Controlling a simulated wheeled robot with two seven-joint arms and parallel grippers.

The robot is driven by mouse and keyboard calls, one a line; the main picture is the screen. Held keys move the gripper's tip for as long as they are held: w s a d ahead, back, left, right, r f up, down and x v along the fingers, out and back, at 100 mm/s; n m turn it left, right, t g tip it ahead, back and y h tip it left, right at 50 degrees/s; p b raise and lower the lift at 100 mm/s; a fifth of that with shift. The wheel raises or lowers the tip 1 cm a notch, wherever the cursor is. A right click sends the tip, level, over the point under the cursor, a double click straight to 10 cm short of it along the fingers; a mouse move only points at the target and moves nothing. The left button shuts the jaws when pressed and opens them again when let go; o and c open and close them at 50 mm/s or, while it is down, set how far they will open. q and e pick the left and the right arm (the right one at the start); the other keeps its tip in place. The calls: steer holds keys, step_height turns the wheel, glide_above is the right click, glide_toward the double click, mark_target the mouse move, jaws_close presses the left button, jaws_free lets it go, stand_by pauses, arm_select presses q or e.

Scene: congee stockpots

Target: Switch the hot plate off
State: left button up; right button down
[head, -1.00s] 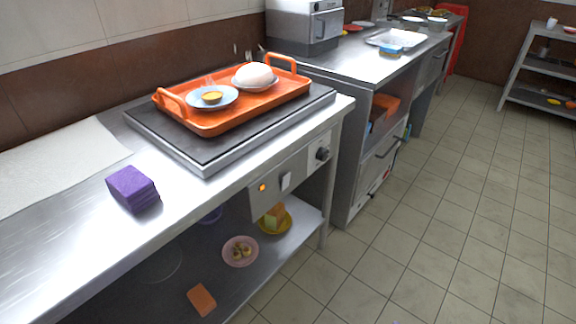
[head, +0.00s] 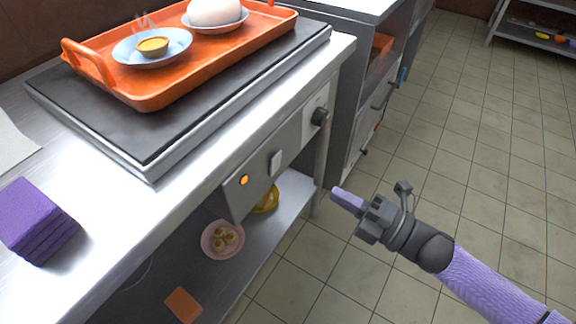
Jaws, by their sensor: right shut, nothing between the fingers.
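The hot plate (head: 140,150) is a dark slab with a steel edge on the counter, with an orange tray on top. Its front panel (head: 236,197) faces the aisle. The panel carries a lit orange lamp (head: 244,180), a white rocker switch (head: 275,163) and a black knob (head: 319,116). My right gripper (head: 335,192) is shut and empty, in the air in front of the panel, to the right of and below the switch and apart from it. My left gripper is not in view.
The orange tray (head: 150,98) holds a blue plate with a steaming small bowl and a plate with a white dome. The lower shelf (head: 262,242) bears a pink plate (head: 222,240). The tiled floor at right is clear.

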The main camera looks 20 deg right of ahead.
mark_target(277, 159)
steer(key=b+x, duration=0.3)
steer(key=x, duration=0.7)
steer(key=shift+f+b, duration=0.2)
steer(key=shift+b, duration=0.15)
steer(key=shift+w+a+r, duration=0.15)
steer(key=shift+w+a, duration=0.05)
steer(key=shift+w, duration=0.2)
steer(key=shift+w+a+r, duration=0.1)
steer(key=shift+w+r, duration=0.05)
steer(key=shift+r, duration=0.15)
steer(key=shift+f, duration=0.15)
